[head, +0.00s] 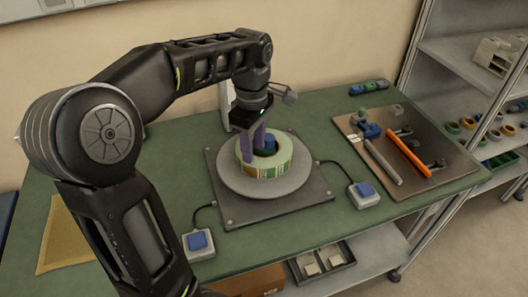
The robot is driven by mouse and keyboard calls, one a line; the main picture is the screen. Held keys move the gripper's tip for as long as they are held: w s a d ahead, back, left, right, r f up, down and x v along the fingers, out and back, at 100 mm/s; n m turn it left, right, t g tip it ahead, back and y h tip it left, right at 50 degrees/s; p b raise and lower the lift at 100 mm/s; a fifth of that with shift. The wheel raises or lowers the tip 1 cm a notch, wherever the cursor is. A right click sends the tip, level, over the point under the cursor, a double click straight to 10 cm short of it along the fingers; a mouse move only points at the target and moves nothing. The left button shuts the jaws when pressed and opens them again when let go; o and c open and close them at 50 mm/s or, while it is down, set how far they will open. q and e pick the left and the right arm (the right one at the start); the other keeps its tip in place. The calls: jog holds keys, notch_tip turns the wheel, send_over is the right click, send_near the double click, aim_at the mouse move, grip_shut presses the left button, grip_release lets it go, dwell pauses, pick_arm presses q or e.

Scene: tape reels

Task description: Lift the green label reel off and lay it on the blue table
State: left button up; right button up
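The green label reel (272,168), a thick ring with a pale green top and striped, printed labels on its side, lies flat on a round grey plate (233,182). A blue hub (270,142) shows in its middle. My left gripper (253,150) points down at the reel's left side, its purple fingers overlapping the ring's rim and opening. Whether the fingers touch or grip the ring I cannot tell. A dark blue surface (7,212), possibly the blue table, shows only as a sliver at the far left edge. My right gripper is not in view.
The plate sits on a dark square base (232,217) on a green table (330,232). Two blue-topped switches (196,242) (365,190) are cabled to it. A tool board (420,190) lies right, a tan mat (68,240) left. Shelves (470,62) stand at right.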

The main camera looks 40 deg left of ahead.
aim_at(253, 164)
pick_arm(q)
jog(key=shift+f, duration=0.65)
jog(key=shift+a+f+p, duration=0.2)
jog(key=shift+f+p, duration=0.2)
jog(key=shift+f, duration=2.2)
grip_shut()
